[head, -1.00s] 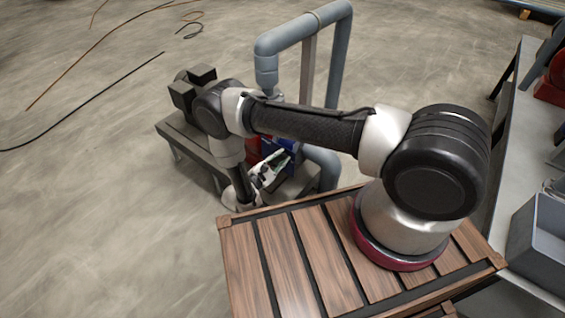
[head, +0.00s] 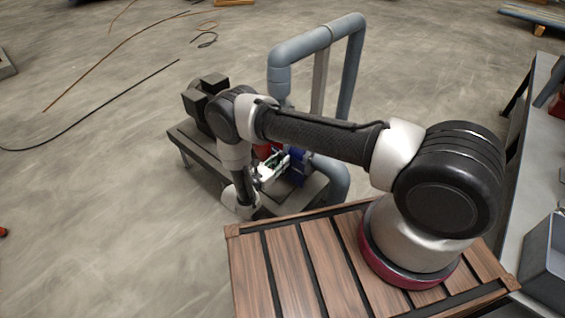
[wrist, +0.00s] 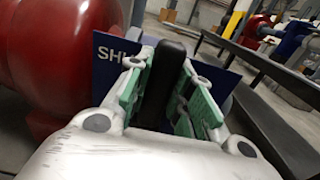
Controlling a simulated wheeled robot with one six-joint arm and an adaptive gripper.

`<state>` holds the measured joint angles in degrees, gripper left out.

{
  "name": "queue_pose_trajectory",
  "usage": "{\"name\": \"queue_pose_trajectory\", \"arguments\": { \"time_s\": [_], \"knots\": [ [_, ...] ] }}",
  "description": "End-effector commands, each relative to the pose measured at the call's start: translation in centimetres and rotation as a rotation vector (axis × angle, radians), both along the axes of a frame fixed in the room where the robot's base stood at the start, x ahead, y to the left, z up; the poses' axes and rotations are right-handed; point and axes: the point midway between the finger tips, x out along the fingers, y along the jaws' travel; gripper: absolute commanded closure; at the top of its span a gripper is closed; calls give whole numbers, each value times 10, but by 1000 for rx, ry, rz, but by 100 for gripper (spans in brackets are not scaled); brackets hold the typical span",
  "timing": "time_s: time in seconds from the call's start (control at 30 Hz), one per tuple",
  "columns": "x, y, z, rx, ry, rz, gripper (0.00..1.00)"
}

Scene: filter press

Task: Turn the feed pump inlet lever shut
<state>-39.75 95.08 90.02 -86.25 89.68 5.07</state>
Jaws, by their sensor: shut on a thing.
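In the wrist view my gripper (wrist: 161,95) has its two green-padded fingers on either side of a dark upright lever handle (wrist: 165,70), shut on it. A blue sign plate (wrist: 106,68) with the letters "SH" stands behind the fingers; the rest of its lettering is hidden. In the head view my gripper (head: 276,166) is low beside the pump, at a blue part (head: 298,165). The lever cannot be made out there, hidden by the gripper and arm.
A large red pump body (wrist: 60,55) fills the left of the wrist view. A grey-blue pipe (head: 300,45) arches above the pump stand (head: 185,135) in the head view. A grey bench (head: 530,150) runs along the right. Open floor with loose cables lies left.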

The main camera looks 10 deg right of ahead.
Motion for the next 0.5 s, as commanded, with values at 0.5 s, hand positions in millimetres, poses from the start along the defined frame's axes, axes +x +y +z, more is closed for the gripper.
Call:
{"name": "queue_pose_trajectory", "arguments": {
  "time_s": [0.5],
  "knots": [
    [1,2,-1,-8,16,4,76]
  ]
}}
